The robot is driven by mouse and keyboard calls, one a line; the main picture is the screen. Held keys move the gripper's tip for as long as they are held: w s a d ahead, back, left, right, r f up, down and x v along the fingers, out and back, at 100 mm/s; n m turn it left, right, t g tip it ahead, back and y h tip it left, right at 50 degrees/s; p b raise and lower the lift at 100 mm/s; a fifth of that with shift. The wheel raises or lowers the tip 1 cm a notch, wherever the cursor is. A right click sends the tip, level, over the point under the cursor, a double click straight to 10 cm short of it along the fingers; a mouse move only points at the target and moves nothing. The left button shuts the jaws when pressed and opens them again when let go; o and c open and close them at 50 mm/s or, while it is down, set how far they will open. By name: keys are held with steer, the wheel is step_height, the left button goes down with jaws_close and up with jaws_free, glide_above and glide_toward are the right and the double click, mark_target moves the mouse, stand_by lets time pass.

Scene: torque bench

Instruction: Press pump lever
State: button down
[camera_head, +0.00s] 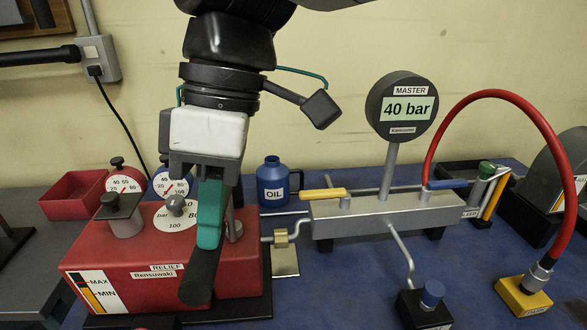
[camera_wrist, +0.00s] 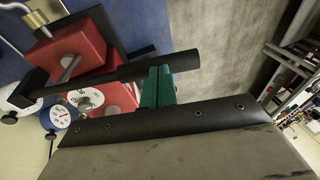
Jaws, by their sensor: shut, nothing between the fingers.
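The red pump unit (camera_head: 228,283) sits at the left of the bench, with its RELIEF dial (camera_head: 175,224) on top. The pump lever's dark, round grip (camera_head: 201,278) points toward the camera in the head view. In the wrist view the lever (camera_wrist: 110,78) crosses the upper left as a long dark bar. My gripper (camera_head: 208,238) points down with its teal fingers shut and empty, right over the lever. In the wrist view my gripper (camera_wrist: 158,84) ends against the grip's edge; I cannot tell whether it touches. My fingers hide part of the lever in the head view.
A MASTER gauge (camera_head: 402,106) reading 40 bar stands on the grey manifold (camera_head: 370,212) to the right. A blue OIL can (camera_head: 272,186) stands behind the pump. A red hose (camera_head: 432,140) arches to a yellow block (camera_head: 523,297). A red bin (camera_head: 72,194) is at the left.

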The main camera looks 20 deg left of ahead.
steer(key=shift+s+d+f, duration=0.1)
steer(key=shift+s+f, duration=0.05)
steer(key=shift+f, duration=0.2)
step_height(320, 180, down, 12)
steer(key=s+d+t+y, duration=0.1)
steer(key=t, duration=0.3)
steer(key=shift+s+d+f+y, duration=0.15)
steer(key=shift+s+f+y, duration=0.05)
steer(key=shift+s+y, duration=0.2)
steer(key=shift+r, duration=0.1)
steer(key=v, duration=1.5)
steer(key=shift+s, duration=0.3)
